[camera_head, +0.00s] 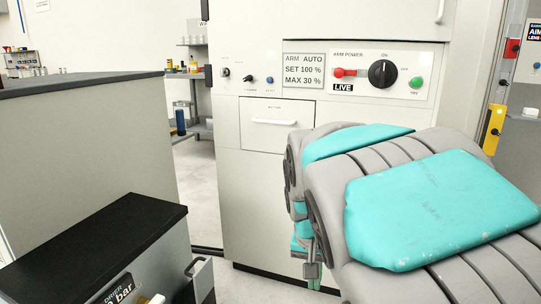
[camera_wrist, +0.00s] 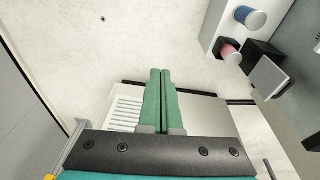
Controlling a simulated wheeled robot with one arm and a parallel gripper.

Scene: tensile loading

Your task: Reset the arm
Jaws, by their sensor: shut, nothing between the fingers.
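My arm, grey with turquoise covers, fills the lower right of the head view and hides part of the cabinet. My gripper (camera_wrist: 160,75) shows in the wrist view with its two green fingers together and nothing between them. In the head view the gripper is mostly hidden behind my arm. The cabinet (camera_head: 250,190) carries a display (camera_head: 304,71) reading ARM AUTO, SET 100 %, MAX 30 %. Right of it is the ARM POWER panel, with a red lever (camera_head: 345,72), a black rotary knob (camera_head: 382,73), a green button (camera_head: 416,83) and a LIVE label (camera_head: 343,87).
A drawer (camera_head: 275,121) with a white handle is closed below the display. A black-topped drier box (camera_head: 95,245) stands at the lower left, before a dark-topped counter (camera_head: 80,83). A pale floor strip (camera_head: 195,195) lies between counter and cabinet.

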